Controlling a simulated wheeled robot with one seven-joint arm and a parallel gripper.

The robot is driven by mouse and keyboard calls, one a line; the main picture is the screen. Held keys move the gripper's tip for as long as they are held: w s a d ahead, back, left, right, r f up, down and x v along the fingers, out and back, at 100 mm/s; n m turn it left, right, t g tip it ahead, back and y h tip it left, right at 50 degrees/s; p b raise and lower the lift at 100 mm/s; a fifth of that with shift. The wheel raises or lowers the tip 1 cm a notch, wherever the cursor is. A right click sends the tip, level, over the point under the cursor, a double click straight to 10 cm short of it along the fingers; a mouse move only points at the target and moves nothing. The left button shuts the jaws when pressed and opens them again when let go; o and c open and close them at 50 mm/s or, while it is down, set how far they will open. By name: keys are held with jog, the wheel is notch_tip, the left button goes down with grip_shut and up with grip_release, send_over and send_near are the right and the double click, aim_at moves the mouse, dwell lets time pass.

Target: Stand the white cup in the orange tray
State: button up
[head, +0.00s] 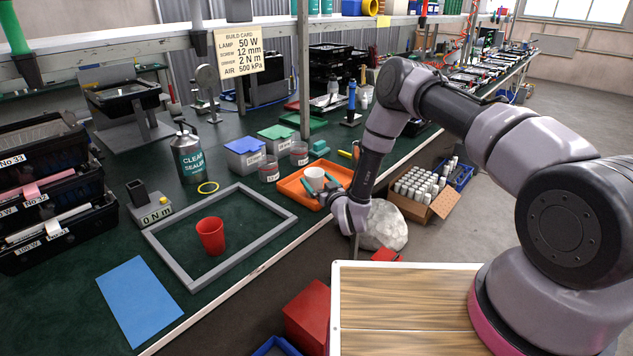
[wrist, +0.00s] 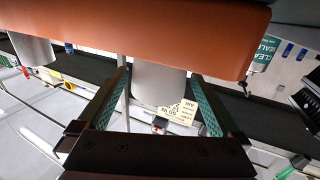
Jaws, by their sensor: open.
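The white cup (head: 314,177) is upright inside the orange tray (head: 289,187) on the green bench. In the wrist view, which is upside down, the cup (wrist: 158,82) shows beyond the tray's orange wall (wrist: 140,35), which hides its base. My gripper (head: 322,190) is at the tray's near side, low over its rim. Its teal-padded fingers are spread, one on each side of the cup, and it also shows in the wrist view (wrist: 160,100). Gaps appear between the pads and the cup, though contact on the far side is hard to tell.
Clear jars (head: 299,153) and lidded bins (head: 244,156) stand behind the tray. A red cup (head: 211,236) stands inside a grey frame (head: 170,252). A sealer can (head: 188,157) is further left. Below the bench edge are a pale rock (head: 384,226) and a carton (head: 420,205).

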jog(key=v, duration=1.2)
jog(key=w+d+r+m+g+h, duration=0.1)
jog(key=w+d+r+h, duration=0.35)
jog(key=w+r, duration=0.8)
jog(key=s+d+r+m+g+h, duration=0.1)
jog(key=s+d+r, duration=0.1)
jog(key=d+r, duration=0.45)
jog(key=s+d+r+m+g+h, duration=0.1)
jog(key=s+d+r+m, duration=0.15)
jog(key=r, duration=0.75)
jog(key=s+d+r+m+g+h, duration=0.1)
jog(key=s+d+r, duration=0.1)
jog(key=d+r, duration=0.45)
jog(key=s+d+r+m+g, duration=0.1)
jog(key=s+r, duration=0.3)
jog(key=s, duration=0.6)
jog(key=s+d+r+m+g, duration=0.1)
jog(key=s+r, duration=0.3)
jog(key=s, duration=0.7)
jog(key=s+d+r+m+g, duration=0.2)
jog(key=s+r, duration=0.3)
jog(key=s, duration=0.5)
jog(key=shift+s+m+g+y, duration=0.3)
jog(key=shift+m+y, duration=0.05)
